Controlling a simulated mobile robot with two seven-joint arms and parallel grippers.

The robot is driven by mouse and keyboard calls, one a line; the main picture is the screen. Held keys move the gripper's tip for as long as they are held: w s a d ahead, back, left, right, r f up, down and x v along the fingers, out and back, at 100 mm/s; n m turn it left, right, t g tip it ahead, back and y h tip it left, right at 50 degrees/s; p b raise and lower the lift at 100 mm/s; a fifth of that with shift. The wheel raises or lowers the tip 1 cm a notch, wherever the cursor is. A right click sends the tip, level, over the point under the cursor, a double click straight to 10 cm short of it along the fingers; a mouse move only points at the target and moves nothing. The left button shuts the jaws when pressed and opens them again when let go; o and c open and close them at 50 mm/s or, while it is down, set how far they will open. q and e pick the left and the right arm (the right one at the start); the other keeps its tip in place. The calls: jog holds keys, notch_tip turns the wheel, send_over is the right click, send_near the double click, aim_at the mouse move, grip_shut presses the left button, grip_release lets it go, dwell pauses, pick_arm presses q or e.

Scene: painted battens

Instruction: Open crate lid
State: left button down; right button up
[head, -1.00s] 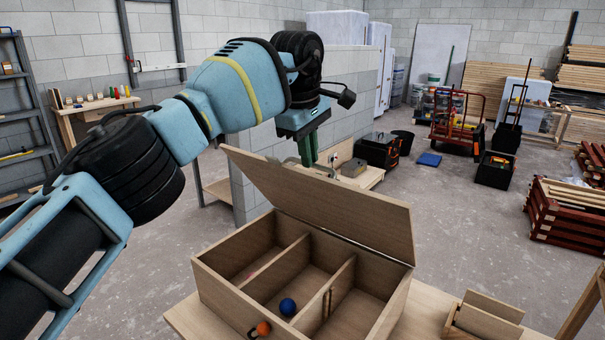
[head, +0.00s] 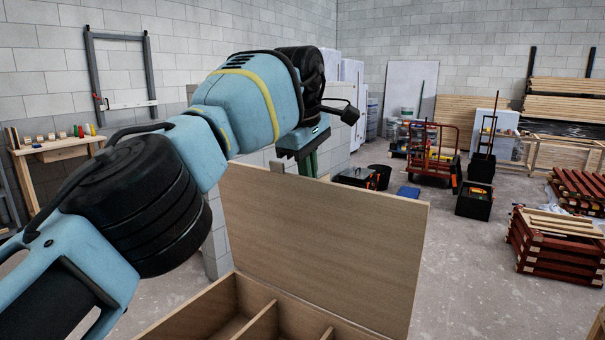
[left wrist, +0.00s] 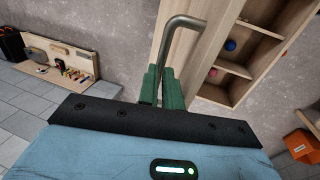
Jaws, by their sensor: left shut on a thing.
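The wooden crate lid (head: 325,250) stands raised, close to upright, along the back of the open compartmented crate (head: 190,318), whose lower part is cut off in the head view. My left gripper (head: 308,165) is at the lid's top edge, its tips partly hidden behind it. In the left wrist view its green fingers (left wrist: 162,86) are shut on a bent grey metal bar (left wrist: 170,48) beside the lid (left wrist: 205,45). That view also shows the crate's compartments with a blue ball (left wrist: 231,45). My right gripper is not in view.
A workbench with small tools (head: 55,150) stands against the left wall. Black toolboxes (head: 475,200), a red trolley (head: 432,155) and stacked red-and-wood crates (head: 555,245) stand at the right. Open concrete floor (head: 460,270) lies between them and the lid.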

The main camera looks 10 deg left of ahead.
pick_arm(q)
jog(key=shift+x, duration=1.65)
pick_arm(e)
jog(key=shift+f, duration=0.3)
pick_arm(q)
jog(key=c, duration=1.7)
grip_release()
jog(key=shift+s+d+g, duration=0.2)
jog(key=shift+g, duration=0.1)
jog(key=shift+c, duration=0.2)
jog(key=shift+o, duration=1.3)
jog(key=shift+w+f, duration=0.1)
jog(key=shift+w, duration=0.25)
jog(key=shift+w+r, duration=0.1)
jog(key=shift+r, duration=0.15)
jog(key=shift+s+a+r, duration=0.1)
jog(key=shift+s+r, duration=0.15)
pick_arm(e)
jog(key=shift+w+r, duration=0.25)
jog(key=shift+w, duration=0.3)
pick_arm(q)
jog(key=shift+w+a, duration=0.15)
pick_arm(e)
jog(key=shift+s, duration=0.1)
